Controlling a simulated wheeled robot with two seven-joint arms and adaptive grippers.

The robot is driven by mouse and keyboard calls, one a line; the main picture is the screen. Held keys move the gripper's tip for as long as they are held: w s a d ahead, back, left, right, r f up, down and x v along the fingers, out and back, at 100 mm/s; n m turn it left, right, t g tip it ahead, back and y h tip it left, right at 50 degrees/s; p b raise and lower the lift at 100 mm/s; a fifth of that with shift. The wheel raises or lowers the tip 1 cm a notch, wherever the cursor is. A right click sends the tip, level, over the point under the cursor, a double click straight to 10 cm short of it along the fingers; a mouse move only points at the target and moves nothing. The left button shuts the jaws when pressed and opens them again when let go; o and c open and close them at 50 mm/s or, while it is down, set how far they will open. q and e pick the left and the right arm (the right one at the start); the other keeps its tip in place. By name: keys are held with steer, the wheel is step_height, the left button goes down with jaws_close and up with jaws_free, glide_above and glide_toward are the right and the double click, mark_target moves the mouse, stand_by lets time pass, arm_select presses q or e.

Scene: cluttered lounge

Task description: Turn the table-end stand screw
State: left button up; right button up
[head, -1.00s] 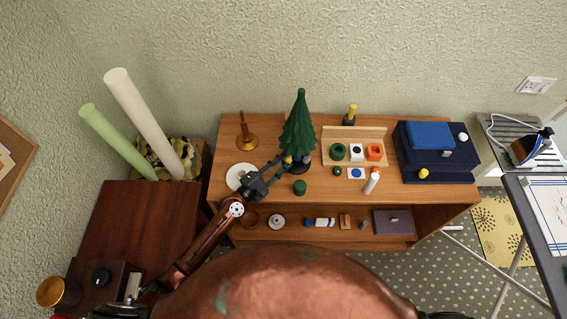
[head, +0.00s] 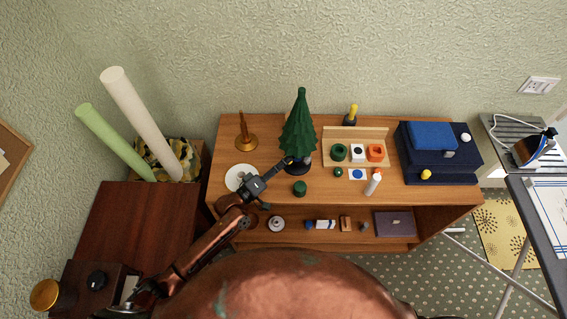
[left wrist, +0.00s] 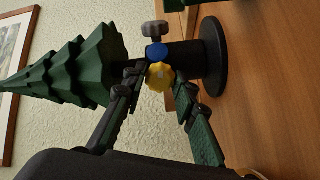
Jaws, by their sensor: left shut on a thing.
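The toy tree (head: 299,125) stands upright on a dark stand (head: 297,169) with a round base on the wooden sideboard. In the left wrist view the stand (left wrist: 214,58) carries a yellow screw (left wrist: 160,76), a blue screw (left wrist: 156,52) and a grey screw (left wrist: 155,30). My left gripper (head: 288,161) reaches the stand from the front left. In the left wrist view its fingertips (left wrist: 162,82) are shut on the yellow screw, which faces the camera. The fingers hide the yellow screw in the head view. My right gripper is not in view.
On the sideboard (head: 345,187), a white plate (head: 240,177) lies left of the stand and a green cylinder (head: 299,188) stands in front. A wooden rack (head: 356,133) with coloured blocks and dark blue boxes (head: 438,160) stand to the right.

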arm_select(q)
steer(key=shift+m, duration=0.7)
steer(key=shift+f, duration=0.1)
steer(key=o, duration=1.2)
steer(key=shift+c, duration=0.2)
steer(key=v, duration=1.2)
